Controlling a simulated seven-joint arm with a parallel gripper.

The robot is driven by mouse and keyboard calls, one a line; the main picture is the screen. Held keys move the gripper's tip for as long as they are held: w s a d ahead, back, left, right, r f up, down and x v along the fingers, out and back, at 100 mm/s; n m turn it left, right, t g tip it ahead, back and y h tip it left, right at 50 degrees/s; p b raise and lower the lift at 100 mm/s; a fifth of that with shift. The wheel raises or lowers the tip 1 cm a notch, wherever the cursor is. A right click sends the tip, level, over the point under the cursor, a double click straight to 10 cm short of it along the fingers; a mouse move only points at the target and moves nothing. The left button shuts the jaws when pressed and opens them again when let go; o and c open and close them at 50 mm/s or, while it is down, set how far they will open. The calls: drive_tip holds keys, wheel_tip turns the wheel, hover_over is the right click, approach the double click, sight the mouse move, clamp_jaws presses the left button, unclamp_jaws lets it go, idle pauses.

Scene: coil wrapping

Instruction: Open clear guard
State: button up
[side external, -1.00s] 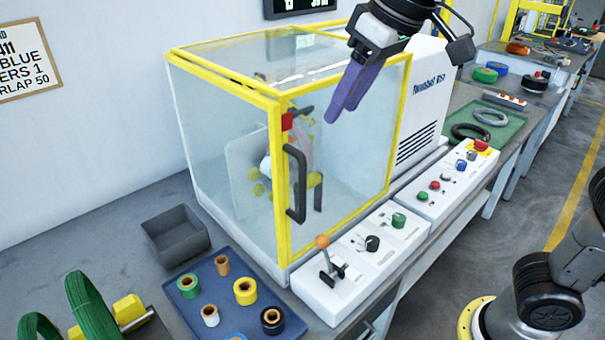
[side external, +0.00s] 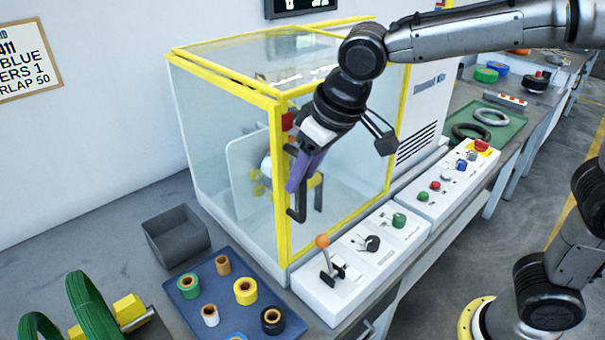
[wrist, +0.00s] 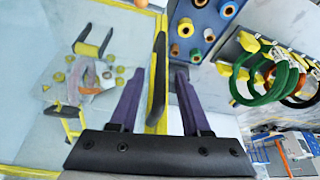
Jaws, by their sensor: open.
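The clear guard (side external: 345,150) is a transparent box with yellow edges, and its door looks shut. Its black handle (side external: 300,213) stands upright on the door's left side, partly covered by my gripper. My gripper (side external: 291,186) has purple fingers pointing down at the handle. In the wrist view my gripper (wrist: 158,75) is open, with a dark bar that looks like the handle (wrist: 160,60) and a yellow frame edge lying between the fingers in the picture. I cannot tell whether the fingers touch the handle. Coil-wrapping parts show dimly behind the panel.
A control box with an orange-knobbed lever (side external: 322,241) stands in front of the guard. A blue tray (side external: 200,270) of tape rolls and a grey bin (side external: 178,236) sit at left. A button box (side external: 448,185) lies to the right.

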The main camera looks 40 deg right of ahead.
drive_tip(key=shift+w+f, duration=0.15)
drive_tip(key=shift+f, duration=0.3)
clamp_jaws()
drive_tip(key=shift+r, duration=0.1)
idle(1.1)
